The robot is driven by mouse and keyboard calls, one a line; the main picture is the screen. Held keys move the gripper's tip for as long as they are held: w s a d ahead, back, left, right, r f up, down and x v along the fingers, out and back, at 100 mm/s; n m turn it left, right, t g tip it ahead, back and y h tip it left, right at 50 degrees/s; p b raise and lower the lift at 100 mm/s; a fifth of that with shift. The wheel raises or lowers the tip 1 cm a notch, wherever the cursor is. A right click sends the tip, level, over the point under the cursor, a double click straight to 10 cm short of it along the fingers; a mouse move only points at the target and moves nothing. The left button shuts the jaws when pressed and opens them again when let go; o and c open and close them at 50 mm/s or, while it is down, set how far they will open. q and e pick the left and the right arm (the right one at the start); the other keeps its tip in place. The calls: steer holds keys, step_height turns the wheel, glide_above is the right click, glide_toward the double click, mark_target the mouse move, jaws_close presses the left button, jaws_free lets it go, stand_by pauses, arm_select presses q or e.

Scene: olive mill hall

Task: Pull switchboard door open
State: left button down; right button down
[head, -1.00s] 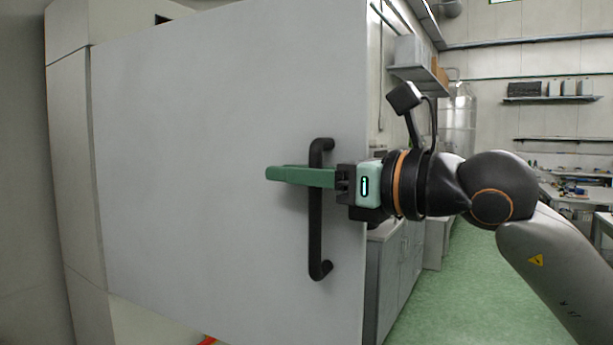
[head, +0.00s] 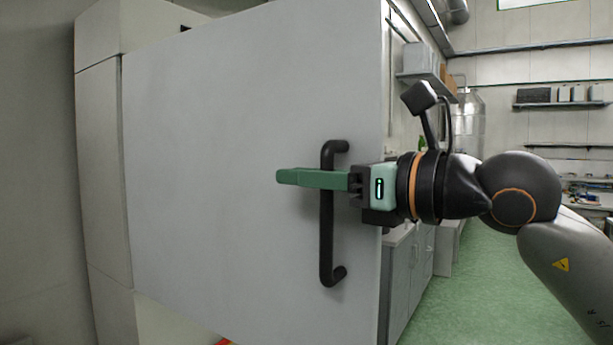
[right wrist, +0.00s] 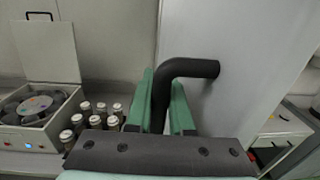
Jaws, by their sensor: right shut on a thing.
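The switchboard door (head: 230,150) is a large light grey panel that stands swung out from the pale cabinet (head: 103,170) at the left of the head view. A black vertical bar handle (head: 327,235) is fixed near its right edge. My right gripper (head: 290,177), with green fingers, is shut around the upper part of the handle. In the right wrist view the black handle (right wrist: 187,70) passes between the two green fingers and bends to the door face (right wrist: 220,100). My left gripper is not in view.
In the right wrist view, an open case (right wrist: 45,80) and several capped jars (right wrist: 100,112) stand on a surface at the left. Grey counters (head: 405,270) and a shelf (head: 425,80) lie behind the door. Green floor (head: 455,290) is clear at the right.

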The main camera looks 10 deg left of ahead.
steer(key=c, duration=1.1)
jaws_free()
